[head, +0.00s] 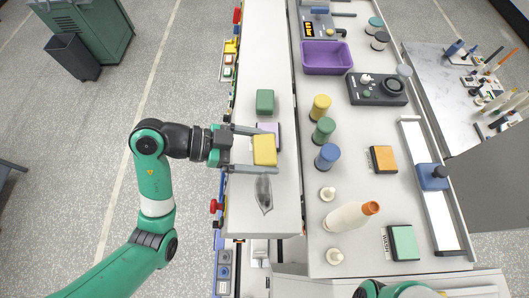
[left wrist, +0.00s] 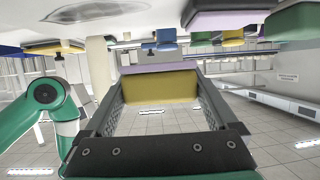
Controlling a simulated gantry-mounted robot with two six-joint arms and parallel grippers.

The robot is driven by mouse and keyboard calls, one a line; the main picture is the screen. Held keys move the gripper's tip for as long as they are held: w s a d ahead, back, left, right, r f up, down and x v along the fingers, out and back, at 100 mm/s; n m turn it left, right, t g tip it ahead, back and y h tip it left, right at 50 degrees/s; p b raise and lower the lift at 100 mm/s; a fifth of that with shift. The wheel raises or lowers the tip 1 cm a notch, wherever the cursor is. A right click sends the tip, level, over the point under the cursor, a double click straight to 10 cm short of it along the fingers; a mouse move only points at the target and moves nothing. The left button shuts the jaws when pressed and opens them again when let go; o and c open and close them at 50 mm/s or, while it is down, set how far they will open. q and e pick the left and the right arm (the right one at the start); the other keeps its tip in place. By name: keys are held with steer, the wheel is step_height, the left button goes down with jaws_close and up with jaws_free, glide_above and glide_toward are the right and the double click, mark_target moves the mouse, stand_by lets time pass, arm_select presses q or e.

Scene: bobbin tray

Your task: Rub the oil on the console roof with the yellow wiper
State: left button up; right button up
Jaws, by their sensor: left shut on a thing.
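The yellow wiper (head: 264,149) is a rounded block between the two fingers of my left gripper (head: 256,150), which is shut on it. In the left wrist view the yellow wiper (left wrist: 160,87) spans the space between the fingers (left wrist: 160,105). The console roof (head: 246,210) is the long white surface under the gripper. The oil (head: 264,194) is a dark grey smear on the roof, just nearer than the wiper and apart from it in the picture. My right gripper is not in view.
A green block (head: 265,101) lies farther up the roof. On the right table stand yellow, green and blue cylinders (head: 328,156), a purple bin (head: 326,57) and a cream bottle (head: 346,217). The roof's near end is clear.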

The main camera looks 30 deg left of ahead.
arm_select(q)
steer(key=shift+s, duration=0.1)
steer(key=shift+d+r, duration=0.1)
steer(key=shift+r, duration=1.35)
